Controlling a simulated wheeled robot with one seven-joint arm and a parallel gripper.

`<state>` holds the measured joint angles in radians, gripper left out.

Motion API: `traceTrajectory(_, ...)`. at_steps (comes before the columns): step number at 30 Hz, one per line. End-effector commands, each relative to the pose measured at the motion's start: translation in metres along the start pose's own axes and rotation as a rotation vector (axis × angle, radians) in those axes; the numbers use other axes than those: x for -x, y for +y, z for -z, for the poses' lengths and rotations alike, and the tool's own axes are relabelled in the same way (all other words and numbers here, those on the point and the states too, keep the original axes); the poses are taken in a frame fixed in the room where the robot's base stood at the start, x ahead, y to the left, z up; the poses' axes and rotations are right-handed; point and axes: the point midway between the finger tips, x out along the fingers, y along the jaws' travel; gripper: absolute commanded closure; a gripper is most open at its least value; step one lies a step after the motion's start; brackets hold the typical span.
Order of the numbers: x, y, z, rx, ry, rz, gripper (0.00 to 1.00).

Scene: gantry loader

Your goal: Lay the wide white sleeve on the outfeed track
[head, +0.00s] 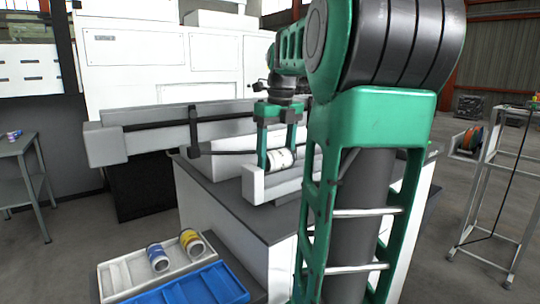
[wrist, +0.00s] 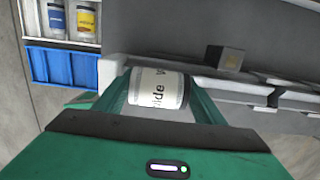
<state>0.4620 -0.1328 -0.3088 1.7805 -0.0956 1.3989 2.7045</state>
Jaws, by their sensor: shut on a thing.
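The wide white sleeve (head: 279,158) is between the green fingers of my gripper (head: 281,161), which is shut on it. In the wrist view the white sleeve (wrist: 158,88) lies across the picture, its dark printing partly readable as "ide", with a dark band at its right end. A finger of my gripper (wrist: 158,100) stands on each side of it. A pale track (head: 262,188) with a raised end block is right below the sleeve in the head view. I cannot tell whether the sleeve touches it. My arm hides the track's right part.
A white tray (head: 115,284) at the lower left holds a blue-labelled sleeve (head: 157,257) and a yellow-labelled one (head: 192,242). An empty blue tray (head: 207,287) is beside it. A grey beam (head: 106,145) runs behind the track. A grey side table (head: 14,147) stands far left.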

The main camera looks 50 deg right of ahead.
Motion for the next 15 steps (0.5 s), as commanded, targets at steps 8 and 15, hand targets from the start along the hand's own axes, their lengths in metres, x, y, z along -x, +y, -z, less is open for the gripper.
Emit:
traceTrajectory(8, 0.0006, 0.0, -0.0002, 0.0, -0.001, 0.001, 0.14)
traceTrajectory(15, 0.0008, 0.0005, -0.0004, 0.001, 0.0, 0.0, 0.14)
